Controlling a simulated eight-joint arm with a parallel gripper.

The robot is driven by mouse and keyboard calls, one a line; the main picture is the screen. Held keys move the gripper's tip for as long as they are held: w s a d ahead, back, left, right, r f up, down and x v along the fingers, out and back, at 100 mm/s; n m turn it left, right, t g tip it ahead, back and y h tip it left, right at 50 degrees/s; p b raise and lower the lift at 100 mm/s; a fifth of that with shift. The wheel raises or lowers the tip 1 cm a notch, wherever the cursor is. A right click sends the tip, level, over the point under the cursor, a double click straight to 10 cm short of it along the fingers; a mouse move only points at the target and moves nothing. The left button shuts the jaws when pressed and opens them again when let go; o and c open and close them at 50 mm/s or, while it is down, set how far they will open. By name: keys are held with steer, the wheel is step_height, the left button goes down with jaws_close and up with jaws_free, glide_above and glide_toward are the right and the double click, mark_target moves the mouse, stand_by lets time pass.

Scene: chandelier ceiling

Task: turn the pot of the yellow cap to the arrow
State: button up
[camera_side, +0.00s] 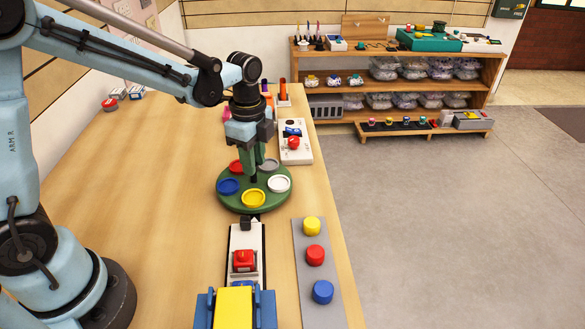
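A round green turntable (227,202) carries several coloured pots: a yellow one (253,198) at the front, a blue one (228,186) at left, a white one (279,184) at right, a red one (236,166) at back left and a grey one (269,165) at back right. My gripper (254,168) points down over the turntable's middle, its green fingers near a dark centre post (254,179). I cannot tell whether they grip it. A yellow cap (312,226) stands on a grey strip (301,251). A small black piece (249,222) lies before the yellow pot; I cannot make out an arrow.
A red cap (315,255) and a blue cap (322,292) share the strip. A white plate with a red block (245,261) and a blue-and-yellow object (236,308) stand in front. A white box with a red button (294,143) is behind. The table's left side is mostly clear.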

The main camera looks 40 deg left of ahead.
steer(key=o, duration=0.4)
step_height(320, 180, up, 12)
stand_by(0.7)
steer(key=s+f+n+t, duration=0.4)
steer(key=s+n+t, duration=0.3)
steer(key=n, duration=0.8)
steer(key=s, duration=0.3)
steer(key=shift+a+f, duration=0.15)
steer(key=shift+a, duration=0.05)
